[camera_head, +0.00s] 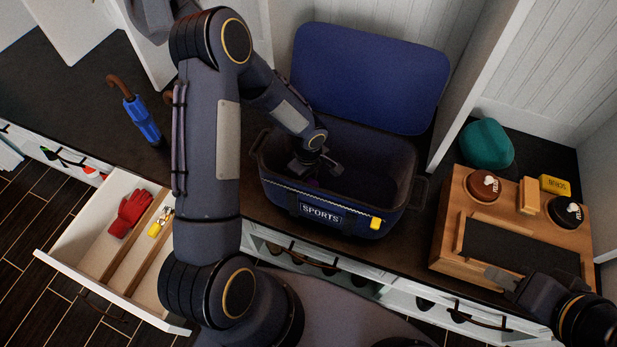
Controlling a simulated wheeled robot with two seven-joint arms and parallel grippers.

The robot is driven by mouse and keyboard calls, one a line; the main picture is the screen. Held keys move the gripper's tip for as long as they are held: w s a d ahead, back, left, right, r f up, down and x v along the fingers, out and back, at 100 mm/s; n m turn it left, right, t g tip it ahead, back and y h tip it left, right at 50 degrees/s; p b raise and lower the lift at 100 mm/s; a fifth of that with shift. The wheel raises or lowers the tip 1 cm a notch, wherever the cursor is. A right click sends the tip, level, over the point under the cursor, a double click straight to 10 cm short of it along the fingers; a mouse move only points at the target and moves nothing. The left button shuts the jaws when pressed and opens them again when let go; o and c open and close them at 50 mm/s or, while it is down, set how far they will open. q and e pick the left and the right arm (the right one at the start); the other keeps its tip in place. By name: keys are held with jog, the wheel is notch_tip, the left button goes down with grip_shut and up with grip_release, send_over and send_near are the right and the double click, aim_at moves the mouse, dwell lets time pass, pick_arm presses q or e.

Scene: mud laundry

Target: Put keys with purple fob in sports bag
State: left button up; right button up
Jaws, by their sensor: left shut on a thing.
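The dark blue sports bag (285,195) stands open on the counter, its lid (370,75) raised against the wall behind. My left gripper (312,172) reaches down into the left part of the bag's opening, below the rim. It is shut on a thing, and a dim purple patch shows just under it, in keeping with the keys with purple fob. The keys themselves are too dark and hidden to make out. My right gripper (497,277) is at the lower right, over the front of the wooden box; its jaws are not clear.
An open drawer (65,258) at the left holds a red glove (130,212) and a yellow item (160,222). The wooden box (448,235) with brushes and tins, and a teal item (487,145), are right of the bag.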

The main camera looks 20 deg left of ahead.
pick_arm(q)
jog(key=shift+f, duration=0.15)
jog(key=o, duration=1)
jog(key=shift+r, duration=0.2)
